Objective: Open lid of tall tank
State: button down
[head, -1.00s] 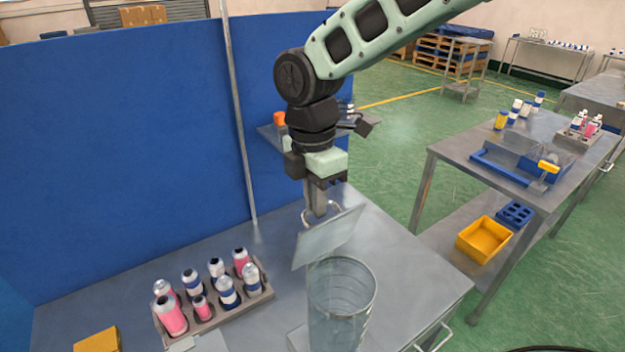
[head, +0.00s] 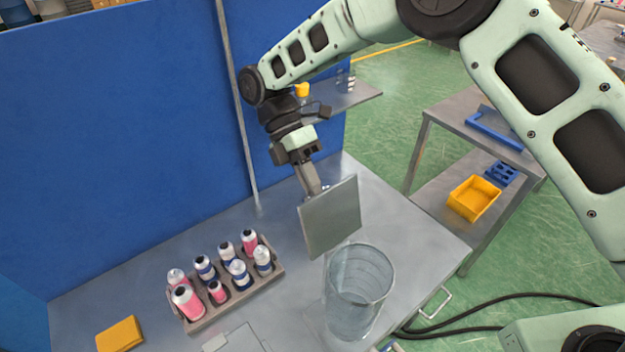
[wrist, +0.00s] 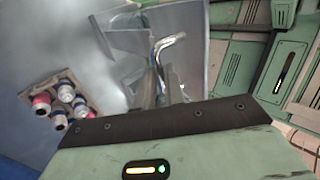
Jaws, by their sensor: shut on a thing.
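The tall tank (head: 358,293) is a clear cylinder on the steel table, its round mouth uncovered at the top. Its lid (head: 331,218) is a flat greyish see-through square plate, standing steeply tilted, close to upright, at the back left of the tank's rim. My gripper (head: 317,193) is just behind the lid in the head view, its fingertips partly hidden by the plate. In the wrist view my gripper (wrist: 168,88) is shut on the lid's bent metal handle (wrist: 170,42). The lid (wrist: 124,35) also shows there as a pale pane.
A grey rack (head: 240,297) with several pink, blue and white cans stands left of the tank. A yellow block (head: 120,335) lies at the front left. A blue partition (head: 110,150) stands behind the table.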

jog(key=shift+w+f, duration=0.15)
jog(key=shift+f, duration=0.4)
jog(key=c, duration=1.7)
grip_release()
jog(key=shift+o, duration=1.1)
jog(key=shift+w+a+f, duration=0.1)
jog(key=shift+w, duration=0.15)
jog(key=shift+s, duration=0.1)
jog(key=shift+r, duration=0.25)
jog(key=b+v, duration=0.4)
jog(key=v, duration=0.3)
jog(key=shift+a, duration=0.15)
jog(key=shift+r, duration=0.15)
